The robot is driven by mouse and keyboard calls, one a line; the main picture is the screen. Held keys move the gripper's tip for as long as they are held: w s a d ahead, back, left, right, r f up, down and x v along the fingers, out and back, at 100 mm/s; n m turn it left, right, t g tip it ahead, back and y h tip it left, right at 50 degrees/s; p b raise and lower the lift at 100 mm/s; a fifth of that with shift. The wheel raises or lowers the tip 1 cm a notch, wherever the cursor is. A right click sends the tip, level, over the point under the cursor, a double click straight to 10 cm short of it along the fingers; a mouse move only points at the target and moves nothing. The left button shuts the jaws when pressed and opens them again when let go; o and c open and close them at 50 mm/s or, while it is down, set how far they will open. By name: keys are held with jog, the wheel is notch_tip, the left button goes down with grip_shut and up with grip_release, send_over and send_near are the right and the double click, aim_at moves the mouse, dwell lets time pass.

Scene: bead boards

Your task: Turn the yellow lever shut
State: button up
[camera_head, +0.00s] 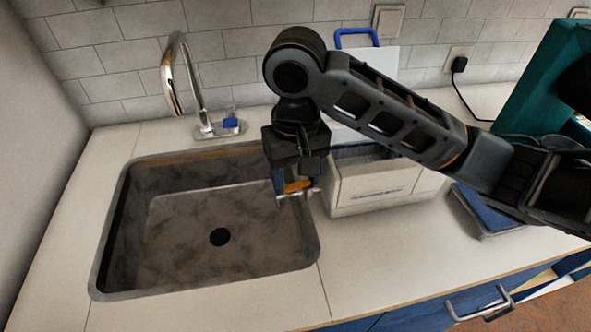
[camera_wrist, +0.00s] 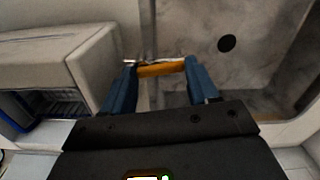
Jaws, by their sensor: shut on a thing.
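A yellow-orange bar (camera_head: 297,185) with a thin silvery part along it sits between the fingertips of my gripper (camera_head: 296,190), above the sink's right rim. The wrist view shows the bar (camera_wrist: 160,70) spanning from one blue finger to the other, and my gripper (camera_wrist: 160,75) is shut on it. I cannot tell whether the bar is a lever fixed to something or a loose piece. No other yellow lever shows. The chrome tap (camera_head: 178,80) at the back of the sink has a blue lever (camera_head: 230,123) at its base.
The sink (camera_head: 185,225) with a dark drain lies left of my gripper. A white box-like container (camera_head: 375,190) stands close on the right. A white board with a blue handle (camera_head: 357,38) leans on the wall behind. A blue flat item (camera_head: 490,212) lies farther right. The front counter is clear.

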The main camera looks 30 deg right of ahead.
jog(key=n, duration=0.4)
jog(key=s+n, duration=0.1)
jog(key=n, duration=0.3)
jog(key=s+n+p, duration=0.1)
jog(key=n, duration=0.3)
jog(key=shift+d+n, duration=0.3)
jog(key=shift+d, duration=0.05)
jog(key=shift+s+d+n+b, duration=0.15)
jog(key=shift+n+b, duration=0.1)
jog(key=shift+n, duration=0.65)
jog(key=shift+s+d+n+b, duration=0.1)
jog(key=shift+d+n+b, duration=0.1)
jog(key=shift+n, duration=0.7)
jog(key=o, duration=0.8)
